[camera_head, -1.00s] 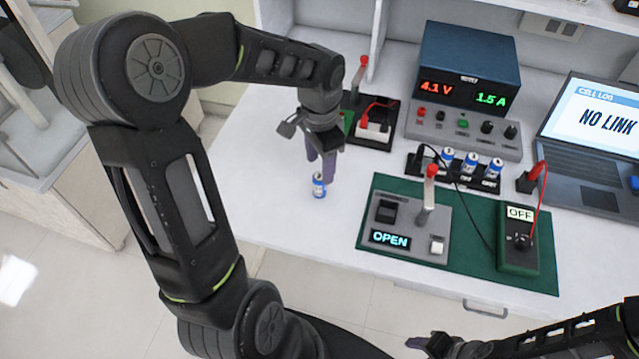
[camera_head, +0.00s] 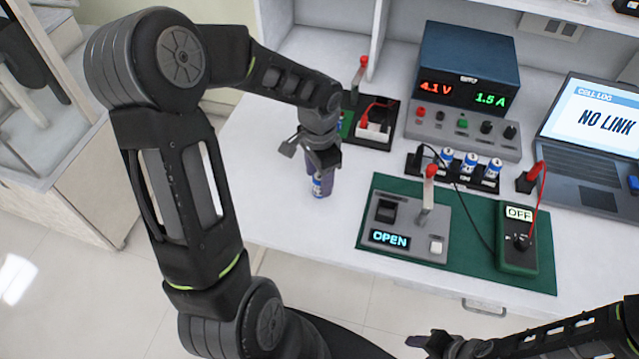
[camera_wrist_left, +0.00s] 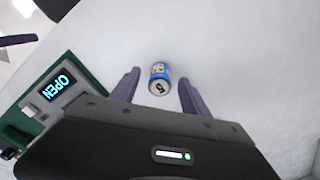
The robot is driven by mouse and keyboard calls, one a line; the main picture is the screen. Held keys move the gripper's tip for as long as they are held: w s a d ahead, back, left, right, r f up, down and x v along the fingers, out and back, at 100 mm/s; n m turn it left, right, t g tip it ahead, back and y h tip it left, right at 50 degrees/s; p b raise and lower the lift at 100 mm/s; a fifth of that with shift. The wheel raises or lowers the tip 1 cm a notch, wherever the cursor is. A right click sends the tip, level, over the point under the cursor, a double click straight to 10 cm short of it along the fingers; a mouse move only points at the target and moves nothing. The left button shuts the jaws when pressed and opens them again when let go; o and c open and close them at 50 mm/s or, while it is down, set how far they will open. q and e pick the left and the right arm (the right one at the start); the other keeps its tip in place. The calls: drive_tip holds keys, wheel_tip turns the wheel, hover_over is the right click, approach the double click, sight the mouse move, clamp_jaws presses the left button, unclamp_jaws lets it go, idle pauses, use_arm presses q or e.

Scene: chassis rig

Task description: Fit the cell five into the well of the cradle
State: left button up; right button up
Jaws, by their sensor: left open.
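Cell five (camera_head: 319,190), a small blue and white cylinder, stands upright on the white table. In the left wrist view its top, marked 5, shows as the cell (camera_wrist_left: 159,80) between two purple fingers. My left gripper (camera_head: 322,178) is open and low over the cell, one finger on each side, with gaps visible in the wrist view. The grey unit (camera_head: 428,222) reading OPEN, with a dark recess and a red-tipped lever, appears to be the cradle. It stands on a green mat (camera_head: 470,268). My right gripper (camera_head: 422,341) is at the bottom right; its jaws are unclear.
A rack (camera_head: 414,173) with several blue cells stands behind the mat. A meter (camera_head: 517,240) reading OFF, with cables, is on the mat's right. A power supply (camera_head: 468,75) and laptop (camera_head: 595,140) stand behind. The table between cell and mat is clear.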

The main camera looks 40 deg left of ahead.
sight(319, 177)
use_arm(q)
drive_tip(key=shift+c, duration=0.5)
clamp_jaws()
wheel_tip(319, 177, up, 10)
idle(0.7)
idle(0.5)
